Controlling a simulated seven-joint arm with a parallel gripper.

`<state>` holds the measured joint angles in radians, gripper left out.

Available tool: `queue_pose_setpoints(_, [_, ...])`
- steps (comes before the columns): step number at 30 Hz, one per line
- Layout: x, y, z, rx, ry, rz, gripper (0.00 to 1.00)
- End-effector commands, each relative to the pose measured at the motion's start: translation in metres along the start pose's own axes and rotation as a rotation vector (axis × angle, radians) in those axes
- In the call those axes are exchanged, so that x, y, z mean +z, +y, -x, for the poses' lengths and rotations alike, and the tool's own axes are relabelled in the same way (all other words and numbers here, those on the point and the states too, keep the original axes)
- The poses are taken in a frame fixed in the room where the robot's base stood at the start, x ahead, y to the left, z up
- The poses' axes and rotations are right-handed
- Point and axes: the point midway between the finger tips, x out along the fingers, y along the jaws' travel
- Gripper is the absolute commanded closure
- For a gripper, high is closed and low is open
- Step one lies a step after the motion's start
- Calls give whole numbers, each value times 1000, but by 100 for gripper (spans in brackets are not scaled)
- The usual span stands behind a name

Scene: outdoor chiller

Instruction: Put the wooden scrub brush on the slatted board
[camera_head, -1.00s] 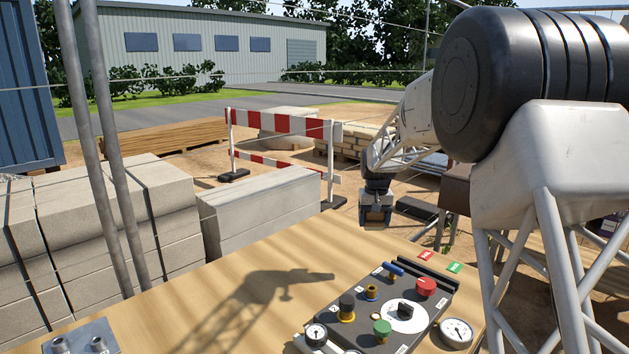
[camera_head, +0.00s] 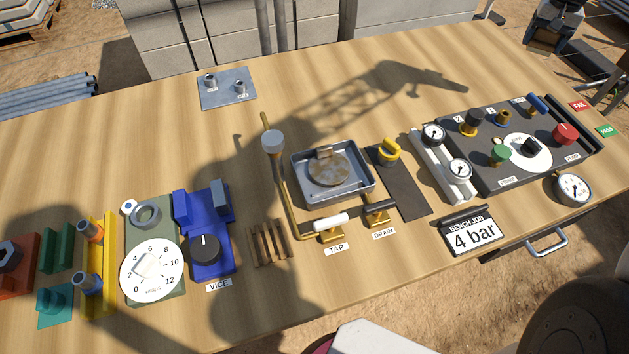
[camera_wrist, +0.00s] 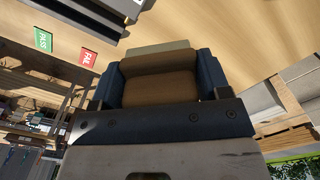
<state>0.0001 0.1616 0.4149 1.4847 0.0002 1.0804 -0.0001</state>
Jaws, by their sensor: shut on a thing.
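My gripper (camera_wrist: 160,78) is shut on a brown block-shaped thing, the wooden scrub brush (camera_wrist: 158,88), which fills the space between its two dark blue fingers in the wrist view. In the head view my gripper (camera_head: 546,38) is at the top right, by the far right edge of the table, well away from the slatted board. The slatted board (camera_head: 268,243) is a small wooden rack lying on the table's near part, between the blue vice and the brass tap. Its slats are bare. The brush's bristles cannot be made out.
A metal basin (camera_head: 333,173) with a brown round patch lies right of the brass pipe (camera_head: 275,175). The blue vice (camera_head: 206,235) stands left of the board. A dark control panel (camera_head: 515,150) with knobs and gauges is at right.

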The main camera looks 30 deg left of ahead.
Motion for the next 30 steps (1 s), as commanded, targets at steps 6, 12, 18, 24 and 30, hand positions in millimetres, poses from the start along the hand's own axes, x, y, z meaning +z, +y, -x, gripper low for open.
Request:
queue_pose_setpoints(6, [2, -4, 0, 0, 0, 3, 56])
queue_pose_setpoints(12, [13, -25, 3, 0, 1, 20, 56])
queue_pose_setpoints(18, [37, -66, 5, 0, 2, 55, 56])
queue_pose_setpoints(24, [73, -116, 7, 0, 1, 98, 56])
queue_pose_setpoints(30, [113, -162, 8, -1, 1, 142, 56])
